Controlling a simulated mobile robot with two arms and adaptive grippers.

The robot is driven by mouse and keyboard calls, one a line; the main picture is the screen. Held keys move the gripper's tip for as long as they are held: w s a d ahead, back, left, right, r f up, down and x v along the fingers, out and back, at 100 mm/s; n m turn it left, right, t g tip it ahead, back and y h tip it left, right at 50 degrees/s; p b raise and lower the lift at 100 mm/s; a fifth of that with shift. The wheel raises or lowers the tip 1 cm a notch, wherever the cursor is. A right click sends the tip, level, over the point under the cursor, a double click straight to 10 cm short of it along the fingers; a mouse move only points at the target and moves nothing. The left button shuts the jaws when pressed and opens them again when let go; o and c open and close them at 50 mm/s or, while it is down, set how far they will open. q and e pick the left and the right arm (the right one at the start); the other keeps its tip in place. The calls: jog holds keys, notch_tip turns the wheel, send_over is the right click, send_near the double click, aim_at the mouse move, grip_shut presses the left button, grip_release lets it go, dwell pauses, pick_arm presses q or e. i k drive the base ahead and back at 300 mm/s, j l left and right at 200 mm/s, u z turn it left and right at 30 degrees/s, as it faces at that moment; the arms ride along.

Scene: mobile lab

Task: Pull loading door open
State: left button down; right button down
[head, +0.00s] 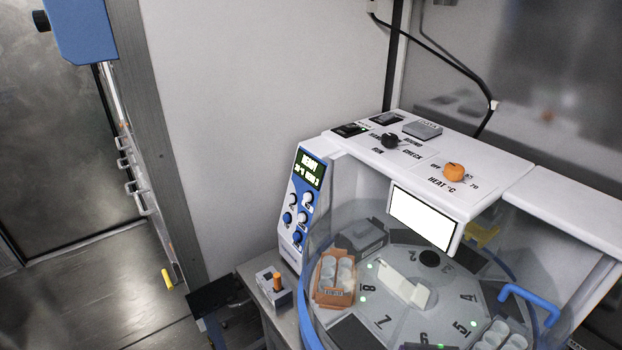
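The loading door (335,222) looks like a clear curved panel around the front of a white analyser (510,165). A blue bar handle (528,300) sits at the lower right, on the clear panel. Through the panel I see a grey numbered carousel (405,318) with an orange rack (333,280) of white-capped tubes. The clear panel appears to cover the carousel, but I cannot tell its exact position. Neither of my grippers shows in the head view.
The analyser's top carries an orange heat knob (453,173) and a black knob (391,141). A blue control panel (301,203) faces left. A small grey box with an orange switch (277,283) stands beside it. Open floor (105,290) lies at the left.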

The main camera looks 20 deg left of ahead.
aim_at(557, 340)
jog(key=k+l+z, duration=0.8)
jog(key=z, duration=0.15)
